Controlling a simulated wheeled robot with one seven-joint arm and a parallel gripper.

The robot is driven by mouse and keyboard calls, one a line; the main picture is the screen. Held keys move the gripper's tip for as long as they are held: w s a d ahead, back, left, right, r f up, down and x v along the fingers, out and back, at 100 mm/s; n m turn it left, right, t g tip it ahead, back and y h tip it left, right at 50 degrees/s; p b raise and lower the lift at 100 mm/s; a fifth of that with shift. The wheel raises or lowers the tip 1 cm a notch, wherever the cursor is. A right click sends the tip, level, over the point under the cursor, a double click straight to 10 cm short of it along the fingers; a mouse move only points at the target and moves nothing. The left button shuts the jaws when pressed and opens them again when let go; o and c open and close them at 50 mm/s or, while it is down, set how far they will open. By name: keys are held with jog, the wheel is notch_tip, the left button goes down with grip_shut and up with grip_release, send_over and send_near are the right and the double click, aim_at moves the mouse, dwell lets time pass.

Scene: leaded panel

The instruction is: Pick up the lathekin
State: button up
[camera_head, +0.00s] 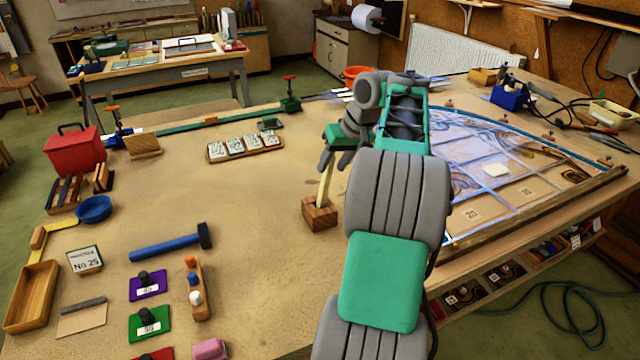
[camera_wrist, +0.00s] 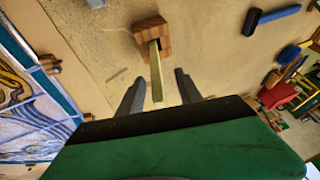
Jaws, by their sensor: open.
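The lathekin appears to be the pale, flat stick (camera_head: 325,184) standing in a small wooden block (camera_head: 320,213) on the workbench. In the wrist view the stick (camera_wrist: 156,72) rises from the block (camera_wrist: 151,36) toward my gripper. My gripper (camera_head: 336,160) is open above the block, near the stick's upper end. In the wrist view the two fingers of my gripper (camera_wrist: 157,90) are spread, with the stick's free end between them in the picture. I cannot tell whether either finger touches it.
The lit leaded panel (camera_head: 490,170) lies right of my arm, edged by a wooden strip. A row of white numbered tiles (camera_head: 243,147) lies behind the block. A blue hammer (camera_head: 170,243) lies to the left. Bare bench surrounds the block on its left.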

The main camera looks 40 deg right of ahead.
aim_at(329, 174)
jog(key=x, duration=0.5)
jog(key=d+x, duration=0.1)
jog(key=x, duration=0.1)
jog(key=shift+w+f, duration=0.1)
jog(key=shift+f, duration=0.25)
jog(key=shift+a, duration=0.1)
grip_shut()
dwell(0.9)
